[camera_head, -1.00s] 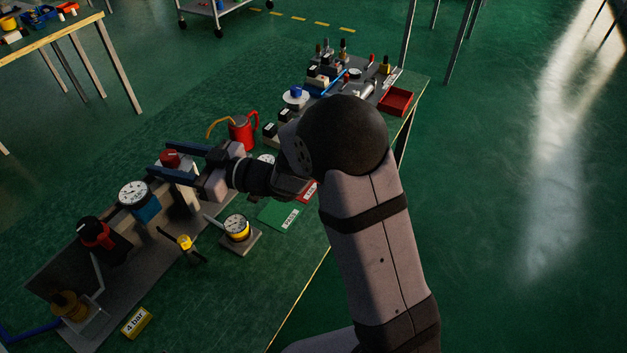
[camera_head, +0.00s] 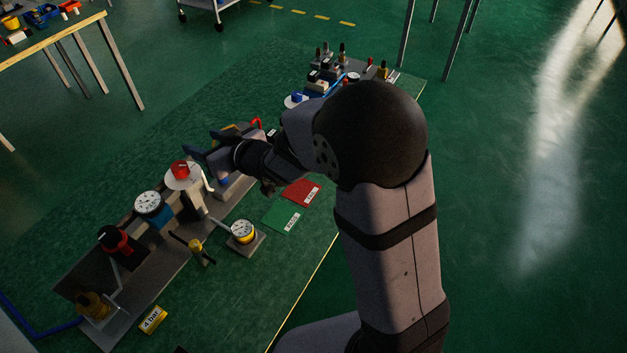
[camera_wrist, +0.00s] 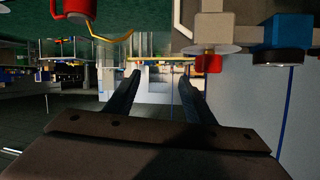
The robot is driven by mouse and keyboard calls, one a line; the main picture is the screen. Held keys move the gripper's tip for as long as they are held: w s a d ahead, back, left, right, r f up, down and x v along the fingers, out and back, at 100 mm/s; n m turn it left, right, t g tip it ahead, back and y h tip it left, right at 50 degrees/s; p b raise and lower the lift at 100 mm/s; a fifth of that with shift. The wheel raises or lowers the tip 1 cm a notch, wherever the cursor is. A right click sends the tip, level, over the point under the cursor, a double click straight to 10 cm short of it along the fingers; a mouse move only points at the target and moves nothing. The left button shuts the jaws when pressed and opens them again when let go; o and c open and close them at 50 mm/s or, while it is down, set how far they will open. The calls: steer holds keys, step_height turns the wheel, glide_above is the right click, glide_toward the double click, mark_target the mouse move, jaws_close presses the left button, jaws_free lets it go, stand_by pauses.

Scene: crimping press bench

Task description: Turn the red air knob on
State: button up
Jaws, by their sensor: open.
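The red knob (camera_head: 181,169) sits on a white disc on top of a post on the grey base plate. It also shows in the wrist view (camera_wrist: 208,63), right of the fingers, with the picture upside down. My gripper (camera_head: 203,143) is open and empty, above and to the right of the knob in the head view, apart from it. Both fingers (camera_wrist: 160,76) show in the wrist view with nothing between them. The knob's exact pointing direction is too small to tell.
A blue-bodied gauge (camera_head: 149,206) stands beside the knob. A black and red fitting (camera_head: 115,240) is further left. The red can (camera_wrist: 78,9) is partly hidden behind my gripper in the head view.

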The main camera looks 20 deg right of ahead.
steer(key=s+d+f+m+g+h+p, duration=0.1)
steer(key=s+d+f+h, duration=0.15)
steer(key=d, duration=0.35)
steer(key=s+d+f+m+g+h+p, duration=0.1)
steer(key=s+d+m+h, duration=0.15)
steer(key=d, duration=0.45)
steer(key=s+d+f+m+g+h+p, duration=0.1)
steer(key=s+d+g+h+p, duration=0.1)
steer(key=s+d, duration=0.6)
steer(key=shift+s+f+g+h, duration=0.3)
steer(key=shift+s+g+h, duration=0.4)
steer(key=shift+s+g, duration=0.5)
steer(key=shift+w, duration=0.3)
